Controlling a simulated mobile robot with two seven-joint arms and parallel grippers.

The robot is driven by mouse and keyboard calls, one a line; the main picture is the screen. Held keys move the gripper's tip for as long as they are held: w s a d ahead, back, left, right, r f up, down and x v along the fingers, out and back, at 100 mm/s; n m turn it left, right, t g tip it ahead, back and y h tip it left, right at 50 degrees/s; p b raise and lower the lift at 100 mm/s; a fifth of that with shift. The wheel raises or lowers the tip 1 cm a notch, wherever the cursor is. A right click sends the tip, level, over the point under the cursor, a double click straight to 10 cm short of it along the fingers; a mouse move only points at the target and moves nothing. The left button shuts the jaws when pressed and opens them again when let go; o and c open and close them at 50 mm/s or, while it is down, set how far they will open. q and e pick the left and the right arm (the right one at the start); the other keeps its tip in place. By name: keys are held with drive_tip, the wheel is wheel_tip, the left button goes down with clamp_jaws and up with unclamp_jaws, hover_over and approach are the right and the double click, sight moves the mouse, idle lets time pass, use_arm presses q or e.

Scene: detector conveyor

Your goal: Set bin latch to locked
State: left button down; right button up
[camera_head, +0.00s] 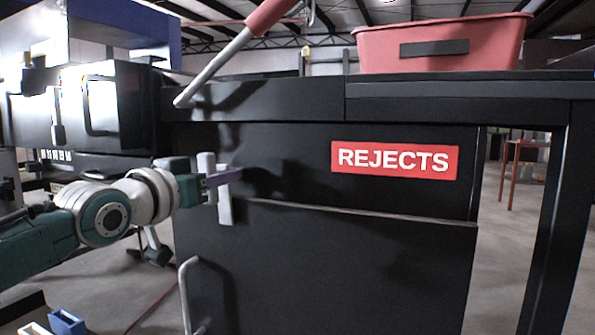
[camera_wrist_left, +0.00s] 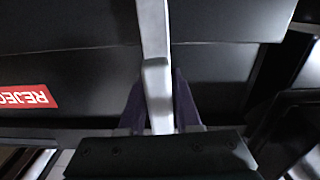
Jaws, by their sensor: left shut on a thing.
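The bin latch appears to be the pale grey upright piece (camera_head: 224,195) at the upper left of the black bin front (camera_head: 330,270), below the counter edge. My left gripper (camera_head: 218,180) reaches it from the left, its purple finger beside the piece. In the left wrist view, the two purple fingers (camera_wrist_left: 158,105) close around a pale block and bar (camera_wrist_left: 157,80). The gripper is shut on it. The latch's exact set position cannot be told. My right gripper is not in view.
A red REJECTS label (camera_head: 394,160) is on the black panel. A grey bin handle (camera_head: 186,290) is below the gripper. A red-gripped lever (camera_head: 235,48) slants above. A red tub (camera_head: 440,44) stands on the counter. A black table leg (camera_head: 560,200) is at right.

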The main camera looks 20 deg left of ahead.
use_arm(q)
drive_tip(key=shift+m, duration=0.5)
drive_tip(key=c, duration=0.7)
unclamp_jaws()
drive_tip(key=shift+s+p, duration=0.35)
drive_tip(key=shift+s, duration=0.05)
drive_tip(key=shift+s+a+p, duration=0.2)
drive_tip(key=shift+s+p, duration=0.5)
drive_tip(key=shift+s, duration=1.6)
drive_tip(key=shift+s+a+p, duration=0.2)
drive_tip(key=shift+s+p, duration=0.45)
drive_tip(key=shift+s, duration=1.6)
